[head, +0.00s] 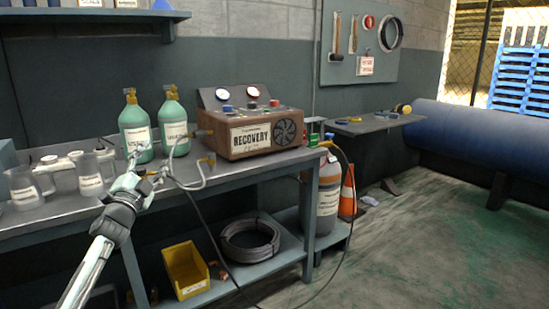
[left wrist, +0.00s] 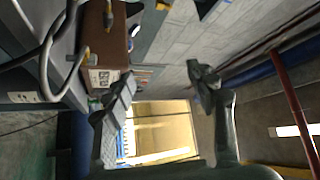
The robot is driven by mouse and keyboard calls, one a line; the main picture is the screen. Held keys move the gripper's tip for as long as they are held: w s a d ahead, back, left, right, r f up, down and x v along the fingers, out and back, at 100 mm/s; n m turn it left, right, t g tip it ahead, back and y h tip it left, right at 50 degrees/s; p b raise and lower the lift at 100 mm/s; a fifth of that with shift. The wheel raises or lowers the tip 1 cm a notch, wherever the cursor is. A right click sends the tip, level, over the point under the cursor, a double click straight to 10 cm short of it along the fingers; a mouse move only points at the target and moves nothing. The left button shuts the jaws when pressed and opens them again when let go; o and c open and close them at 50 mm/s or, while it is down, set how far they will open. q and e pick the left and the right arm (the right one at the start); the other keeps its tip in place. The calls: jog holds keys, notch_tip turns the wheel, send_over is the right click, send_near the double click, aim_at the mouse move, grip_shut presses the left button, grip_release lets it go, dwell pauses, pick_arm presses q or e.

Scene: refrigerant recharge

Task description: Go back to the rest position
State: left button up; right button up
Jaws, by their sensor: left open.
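My left gripper (head: 148,166) reaches in from the lower left in the head view, in front of the workbench. In the left wrist view its two dark fingers (left wrist: 160,88) are spread wide apart with nothing between them. The brown recovery machine (head: 250,132) stands on the bench to the right of the gripper; part of it shows at the upper left of the left wrist view (left wrist: 108,40). Two green cylinders (head: 135,126) (head: 172,122) stand upright behind the gripper. My right gripper is not in view.
The bench (head: 235,168) carries clear jugs (head: 88,174) at the left. A grey hose (head: 190,184) loops near my gripper. The floor (head: 440,240) at the right is clear.

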pick_arm(q)
jog(key=a+f+n+g+y, duration=0.7)
jog(key=f+n, duration=0.4)
jog(key=f, duration=0.4)
jog(key=s+d+f+n+g+h, duration=0.1)
jog(key=s+f+g, duration=0.2)
jog(key=s+f, duration=0.35)
jog(key=s+f+g+h, duration=0.1)
jog(key=s+f+g, duration=0.15)
jog(key=f, duration=0.75)
jog(key=s+d+f+g+h, duration=0.15)
jog(key=s+d+f, duration=0.25)
jog(key=s+f, duration=0.8)
jog(key=s+d+f+g, duration=0.2)
jog(key=s+f, duration=0.4)
jog(key=s, duration=0.4)
jog(key=s+d+f+g, duration=0.1)
jog(key=s+d+f, duration=0.1)
jog(key=s+f, duration=0.4)
jog(key=s+d+f+g+h, duration=0.1)
jog(key=s+f, duration=0.5)
jog(key=s, duration=1)
jog(key=shift+d+f+g, duration=0.15)
jog(key=shift+d+g, duration=0.6)
jog(key=shift+g, duration=0.05)
jog(key=shift+c, duration=0.2)
